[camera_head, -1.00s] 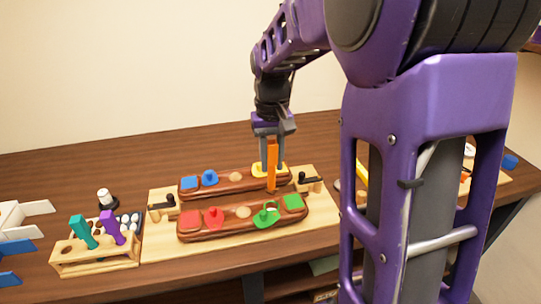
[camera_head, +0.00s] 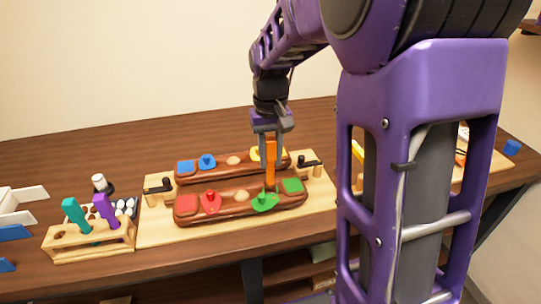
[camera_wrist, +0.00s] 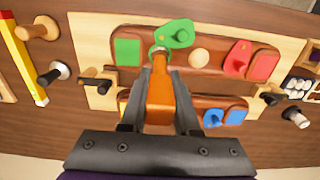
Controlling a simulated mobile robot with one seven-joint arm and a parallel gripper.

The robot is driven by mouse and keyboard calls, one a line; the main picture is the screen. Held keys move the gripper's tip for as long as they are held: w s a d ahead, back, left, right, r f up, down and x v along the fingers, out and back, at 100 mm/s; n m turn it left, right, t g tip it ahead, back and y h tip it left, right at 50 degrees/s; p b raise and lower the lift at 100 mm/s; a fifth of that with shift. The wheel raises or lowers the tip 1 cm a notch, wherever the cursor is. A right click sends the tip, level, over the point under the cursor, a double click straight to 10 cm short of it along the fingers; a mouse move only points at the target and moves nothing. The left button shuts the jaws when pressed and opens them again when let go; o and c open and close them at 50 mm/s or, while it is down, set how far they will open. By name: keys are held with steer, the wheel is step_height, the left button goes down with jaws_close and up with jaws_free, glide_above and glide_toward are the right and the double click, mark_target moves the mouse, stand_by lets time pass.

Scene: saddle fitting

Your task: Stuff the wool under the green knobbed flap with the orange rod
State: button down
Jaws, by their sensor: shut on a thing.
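My gripper (camera_head: 268,138) is shut on the orange rod (camera_head: 270,160) and holds it upright over the front reddish-brown bar. In the wrist view the orange rod (camera_wrist: 160,102) stands between the two grey fingers of my gripper (camera_wrist: 160,85). The green knobbed flap (camera_head: 264,203) lies on the front bar beside a green square. In the wrist view the green knobbed flap (camera_wrist: 178,32) is just beyond the rod's tip. The tip is at the flap's edge; I cannot tell whether it touches. A small pale patch shows at the tip, but I cannot make out the wool clearly.
The front bar (camera_head: 222,208) also bears a red knobbed flap (camera_head: 209,202). A rear bar with blue and yellow pieces stands close behind. Black-handled clamps (camera_head: 160,188) flank the bars. A wooden rack (camera_head: 88,236) with teal and purple handles stands at left.

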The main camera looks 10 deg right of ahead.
mark_target(271, 139)
steer(key=shift+f+b, duration=0.95)
steer(key=shift+f, duration=0.85)
stand_by(1.0)
steer(key=shift+r+p, duration=2.4)
steer(key=shift+r, duration=0.55)
steer(key=shift+r+p, duration=0.3)
steer(key=shift+r, duration=0.8)
